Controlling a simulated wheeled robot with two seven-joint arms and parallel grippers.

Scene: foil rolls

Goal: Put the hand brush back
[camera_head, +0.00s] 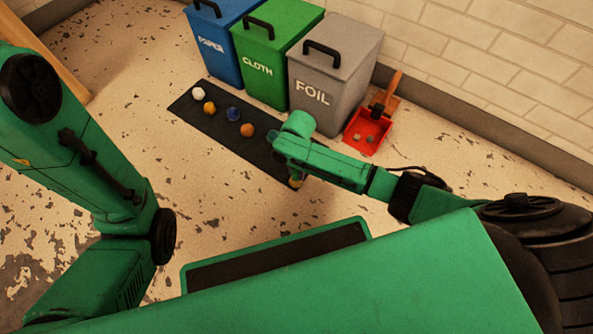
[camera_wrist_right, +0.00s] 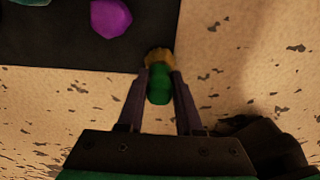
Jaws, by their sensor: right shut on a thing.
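My right gripper (camera_wrist_right: 161,76) is shut on a small brush with a green handle (camera_wrist_right: 159,96) and tan bristles (camera_wrist_right: 158,55), which I take as the hand brush. The bristles point away from the gripper, at the near corner of the dark mat (camera_wrist_right: 80,50). I cannot tell whether they touch the floor. In the head view my right arm hides most of the brush; only a small tan bit (camera_head: 296,183) shows below the wrist. My left arm shows at the left, but its gripper is not in the picture.
Blue PAPER (camera_head: 212,45), green CLOTH (camera_head: 262,65) and grey FOIL (camera_head: 318,85) bins stand along the wall. A red dustpan (camera_head: 366,135) with small bits lies right of the FOIL bin. Several coloured balls lie on the mat, including a purple one (camera_wrist_right: 110,17).

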